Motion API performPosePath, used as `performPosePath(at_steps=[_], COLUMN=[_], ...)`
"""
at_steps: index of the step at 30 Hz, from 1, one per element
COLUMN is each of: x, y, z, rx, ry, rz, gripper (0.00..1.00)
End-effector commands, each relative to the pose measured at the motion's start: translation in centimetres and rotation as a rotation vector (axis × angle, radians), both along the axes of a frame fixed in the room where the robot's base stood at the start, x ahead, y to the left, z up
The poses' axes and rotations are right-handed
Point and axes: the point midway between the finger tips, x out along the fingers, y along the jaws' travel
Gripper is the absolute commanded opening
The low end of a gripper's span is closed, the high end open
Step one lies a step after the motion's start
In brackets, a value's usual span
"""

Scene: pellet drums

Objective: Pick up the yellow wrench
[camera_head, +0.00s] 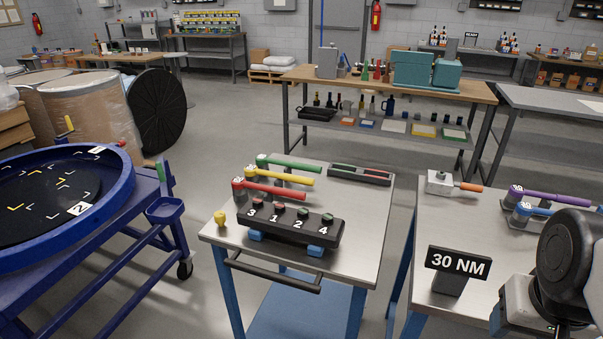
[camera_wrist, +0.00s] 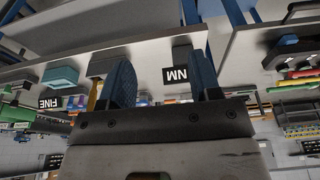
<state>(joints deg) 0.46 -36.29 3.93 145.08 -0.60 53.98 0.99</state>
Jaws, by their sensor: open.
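The yellow wrench (camera_head: 285,177) lies on the middle steel cart in the head view, its round head at the left and its handle pointing right. It lies between the red wrench (camera_head: 275,191) in front and the green wrench (camera_head: 292,164) behind, all resting on low dark supports. My gripper (camera_wrist: 160,68) shows two blue fingers, spread apart with nothing between them, in the wrist view. In the head view my arm is at the lower right, well away from the yellow wrench, beside the 30 NM sign (camera_head: 457,263).
A black numbered block (camera_head: 290,226) with several coloured knobs stands in front of the wrenches, and a dark tray (camera_head: 359,175) lies behind right. A small yellow object (camera_head: 220,218) sits at the cart's left edge. The right bench holds a purple wrench (camera_head: 550,196) and an orange-handled tool (camera_head: 452,185).

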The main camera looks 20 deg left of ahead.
Motion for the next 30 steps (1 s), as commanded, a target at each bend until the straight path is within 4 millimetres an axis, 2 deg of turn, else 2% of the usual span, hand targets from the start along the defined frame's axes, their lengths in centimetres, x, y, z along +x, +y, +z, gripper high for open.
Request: performPosePath(at_steps=[22,26,30], x=[0.1,0.8,2.6], y=[0.0,0.2,0.8], z=[0.1,0.4,1.1], rx=[-0.001,-0.004,-0.013], ry=[0.000,0.001,0.005], rz=[0.003,0.020,0.064], gripper=[0.58,0.58,0.58])
